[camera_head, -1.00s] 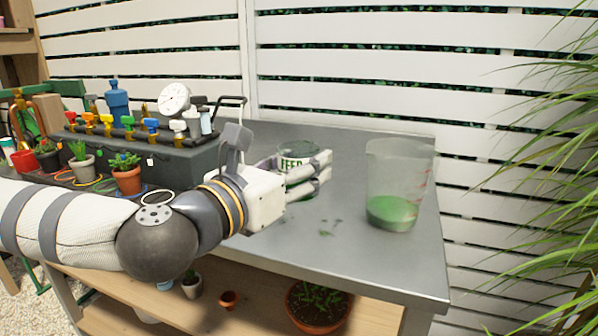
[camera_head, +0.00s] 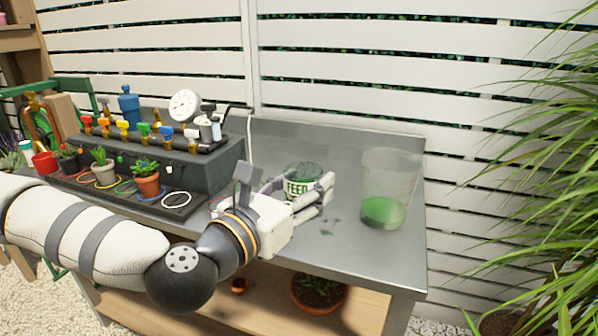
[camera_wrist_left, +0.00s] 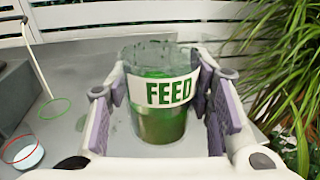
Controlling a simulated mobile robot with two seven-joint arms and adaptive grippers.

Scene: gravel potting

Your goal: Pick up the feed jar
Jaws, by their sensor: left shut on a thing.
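The feed jar (camera_head: 301,181) is a clear jar with a white label reading FEED and green-brown contents. It stands upright on the grey metal bench (camera_head: 345,152). In the left wrist view the jar (camera_wrist_left: 160,125) sits between the purple-padded fingers. My left gripper (camera_head: 308,196) is shut on the jar, with a finger on either side of it. The jar's lower part is partly hidden by the fingers in the head view. My right gripper is in neither view.
A larger clear beaker (camera_head: 384,212) with green liquid stands right of the jar. A dark manifold (camera_head: 170,155) with coloured valves and a gauge is at the left, with small potted plants (camera_head: 147,181) before it. A white slatted fence rises behind the bench.

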